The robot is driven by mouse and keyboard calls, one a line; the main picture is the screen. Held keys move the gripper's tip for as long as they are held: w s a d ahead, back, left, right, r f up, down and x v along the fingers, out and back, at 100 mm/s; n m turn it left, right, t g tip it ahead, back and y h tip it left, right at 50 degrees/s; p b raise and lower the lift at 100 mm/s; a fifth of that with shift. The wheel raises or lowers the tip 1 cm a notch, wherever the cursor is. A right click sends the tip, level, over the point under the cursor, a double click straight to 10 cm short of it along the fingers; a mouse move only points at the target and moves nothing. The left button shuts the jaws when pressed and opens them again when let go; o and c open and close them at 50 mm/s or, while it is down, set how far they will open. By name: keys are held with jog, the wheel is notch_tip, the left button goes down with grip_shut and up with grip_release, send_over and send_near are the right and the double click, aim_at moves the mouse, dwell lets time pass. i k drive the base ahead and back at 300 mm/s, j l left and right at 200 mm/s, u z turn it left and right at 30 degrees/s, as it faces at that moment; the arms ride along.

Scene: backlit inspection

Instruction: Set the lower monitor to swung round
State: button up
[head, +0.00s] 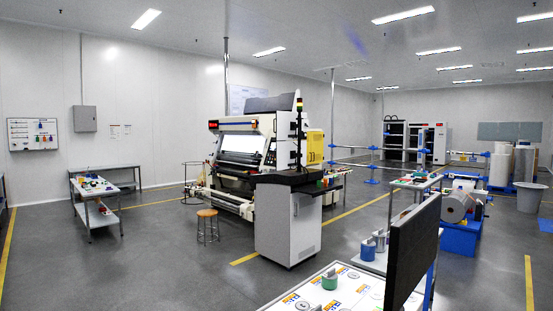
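A black flat panel that looks like a monitor (413,252) stands upright in the right foreground of the head view. It is turned steeply, so I see one broad dark face at a slant and its thin edge. No lit picture shows on it. I cannot tell whether this face is its front or its back. Its mount is mostly hidden behind it, and no second monitor shows clearly, so I cannot confirm that it is the lower one. My gripper is not in view.
A white-topped bench (330,290) with small parts lies beside the panel. A grey cabinet (288,225) and a large inspection machine (240,150) stand in the middle. A stool (208,225) and a side table (93,190) are further left. The floor at front left (150,265) is clear.

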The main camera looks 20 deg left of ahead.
aim_at(285, 150)
jog(key=i+j+u, duration=0.2)
jog(key=j+u, duration=0.2)
jog(key=i+j+u, duration=0.35)
jog(key=j, duration=0.2)
jog(key=i+j+u, duration=0.25)
jog(key=j+u, duration=0.15)
jog(key=i+j+u, duration=0.7)
jog(key=i, duration=0.55)
jog(key=i+u, duration=0.35)
jog(key=i, duration=0.55)
jog(key=i+l+z, duration=0.2)
jog(key=i+z, duration=0.6)
jog(key=i, duration=0.15)
jog(key=i+j+z, duration=0.15)
jog(key=i+z, duration=0.3)
jog(key=i+j+z, duration=0.4)
jog(key=i+z, duration=0.5)
jog(key=i, duration=1.8)
jog(key=j, duration=0.1)
